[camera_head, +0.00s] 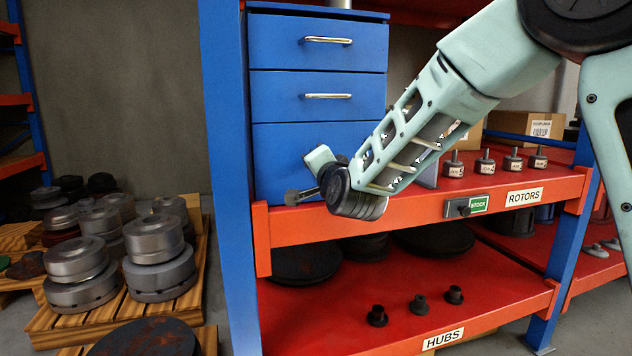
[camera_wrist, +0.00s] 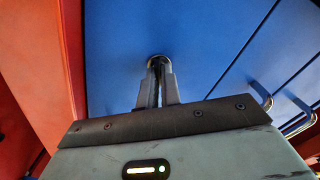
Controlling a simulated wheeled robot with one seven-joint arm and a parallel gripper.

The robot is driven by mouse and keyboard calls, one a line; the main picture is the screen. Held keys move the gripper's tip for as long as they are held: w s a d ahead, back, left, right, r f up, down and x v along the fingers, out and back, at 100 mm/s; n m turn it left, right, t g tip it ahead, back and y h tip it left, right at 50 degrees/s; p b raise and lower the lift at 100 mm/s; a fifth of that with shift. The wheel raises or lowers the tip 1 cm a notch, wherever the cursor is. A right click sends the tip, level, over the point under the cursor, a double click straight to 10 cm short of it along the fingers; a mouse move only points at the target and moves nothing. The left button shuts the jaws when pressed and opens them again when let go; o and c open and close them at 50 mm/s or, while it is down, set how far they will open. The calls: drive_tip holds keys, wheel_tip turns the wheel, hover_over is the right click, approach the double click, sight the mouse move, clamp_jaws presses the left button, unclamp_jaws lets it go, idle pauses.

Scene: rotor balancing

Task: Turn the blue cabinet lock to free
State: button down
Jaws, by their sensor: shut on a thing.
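The blue cabinet (camera_head: 268,150) stands on the upper red shelf, and its front also fills much of the wrist view (camera_wrist: 110,60). In the wrist view the lock (camera_wrist: 157,60) is a small round metal-rimmed fitting on the blue front. My gripper (camera_wrist: 158,86) points straight at it, its two grey fingers closed on the lock's small dark key piece between them. The fingers hide most of that piece, so its turn angle cannot be read. In the camera_head view my arm's end is low before the cabinet's bottom panel; lock and fingertips cannot be made out.
Two drawers with bar handles (camera_head: 328,40) sit above the bottom panel. The red shelf edge (camera_head: 400,212) runs close under my wrist. Hubs (camera_head: 419,304) stand below.

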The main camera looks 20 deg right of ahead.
drive_tip(key=shift+f+m+b, duration=0.15)
drive_tip(key=shift+m+b, duration=3.05)
drive_tip(key=shift+b, duration=0.05)
drive_tip(key=shift+d, duration=0.1)
drive_tip(key=c, duration=1.6)
unclamp_jaws()
drive_tip(key=s+p, duration=0.1)
drive_tip(key=s, duration=1.6)
drive_tip(key=shift+s+p, duration=0.25)
drive_tip(key=shift+p, duration=0.1)
